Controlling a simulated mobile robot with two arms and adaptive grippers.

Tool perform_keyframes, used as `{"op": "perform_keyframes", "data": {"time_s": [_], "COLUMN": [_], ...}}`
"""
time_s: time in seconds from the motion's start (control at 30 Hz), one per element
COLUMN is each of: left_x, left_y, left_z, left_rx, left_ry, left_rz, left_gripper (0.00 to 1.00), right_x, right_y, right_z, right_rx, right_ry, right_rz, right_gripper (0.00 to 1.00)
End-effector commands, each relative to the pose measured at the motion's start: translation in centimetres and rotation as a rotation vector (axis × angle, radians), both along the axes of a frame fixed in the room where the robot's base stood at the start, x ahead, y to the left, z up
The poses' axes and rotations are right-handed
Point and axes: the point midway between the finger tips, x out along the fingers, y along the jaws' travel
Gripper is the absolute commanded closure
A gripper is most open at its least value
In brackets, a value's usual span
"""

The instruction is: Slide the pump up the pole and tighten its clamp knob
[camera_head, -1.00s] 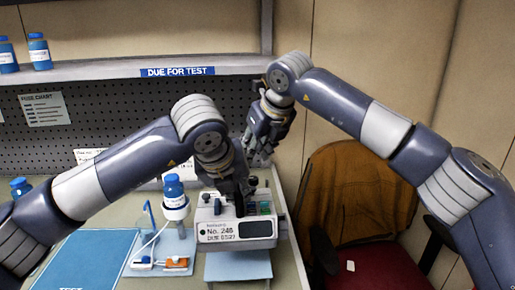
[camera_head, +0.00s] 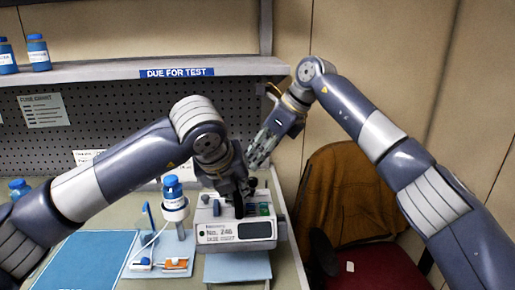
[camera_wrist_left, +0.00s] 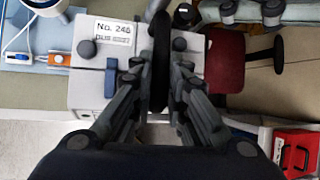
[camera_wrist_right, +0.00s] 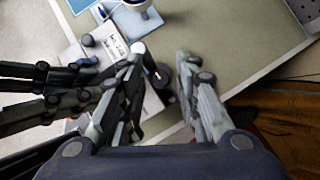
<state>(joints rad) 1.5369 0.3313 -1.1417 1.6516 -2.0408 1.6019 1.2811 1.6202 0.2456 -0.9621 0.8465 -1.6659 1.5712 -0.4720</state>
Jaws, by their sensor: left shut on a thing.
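The pump (camera_head: 217,231), a white box labelled No. 246, sits low over the bench's right front part; it also shows in the left wrist view (camera_wrist_left: 88,70). My left gripper (camera_head: 238,200) is above it, its fingers on both sides of an upright black handle (camera_wrist_left: 161,55) on the pump's top. My right gripper (camera_head: 256,163) is behind and above the pump, fingers apart and empty. In the right wrist view, a dark round knob (camera_wrist_right: 160,76) lies below and between my right gripper's fingers (camera_wrist_right: 162,60). I cannot make out the pole clearly.
A blue-capped bottle (camera_head: 172,190) stands in a white holder left of the pump, near an orange-and-white item (camera_head: 174,263). A blue mat (camera_head: 75,262) lies at left. A shelf (camera_head: 110,70) runs behind. A chair (camera_head: 345,205) stands right of the bench.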

Motion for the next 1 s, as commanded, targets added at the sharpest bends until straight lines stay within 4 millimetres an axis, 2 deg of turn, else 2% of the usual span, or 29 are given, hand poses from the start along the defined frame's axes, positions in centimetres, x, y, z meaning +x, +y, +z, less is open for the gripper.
{"op": "perform_keyframes", "data": {"time_s": [0.5,0.7,1.0], "left_x": [0.1,0.1,0.1], "left_y": [-0.1,0.0,-0.1], "left_z": [0.4,0.4,0.5], "left_rx": [-0.004,-0.004,-0.006], "left_ry": [-0.007,-0.007,-0.009], "left_rz": [-0.001,-0.001,0.0], "left_gripper": [1.0,1.0,1.0], "right_x": [-0.2,-0.3,-0.3], "right_y": [-0.1,-0.1,-0.1], "right_z": [-5.0,-6.0,-6.3], "right_rx": [0.0,0.0,-0.002], "right_ry": [0.0,0.001,0.002], "right_rz": [-0.001,-0.002,-0.002], "right_gripper": [0.7,0.7,0.7]}}
